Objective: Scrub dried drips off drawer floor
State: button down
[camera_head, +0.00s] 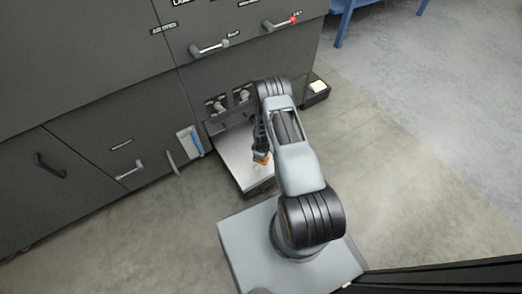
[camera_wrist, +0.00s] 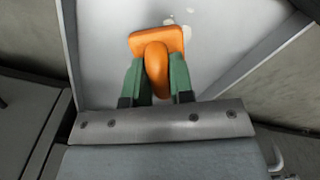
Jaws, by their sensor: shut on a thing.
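An open drawer (camera_head: 232,150) with a pale metal floor juts from the dark cabinet in the head view. The drawer floor (camera_wrist: 105,60) also fills the middle of the wrist view. My gripper (camera_wrist: 157,82) has green fingers shut on the handle of an orange scrubber (camera_wrist: 157,42). Pale drips (camera_wrist: 168,20) show on the floor just beyond the scrubber in the wrist view. I cannot tell whether the scrubber touches the floor.
A dark cabinet (camera_head: 90,110) with handles and knobs stands behind the drawer. A blue-and-white item (camera_head: 190,142) hangs left of the drawer. A small dark box with a pale top (camera_head: 318,88) sits to the right. Concrete floor (camera_head: 420,150) is clear at right.

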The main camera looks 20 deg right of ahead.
jog(key=shift+r+p, duration=0.6)
jog(key=shift+r, duration=0.6)
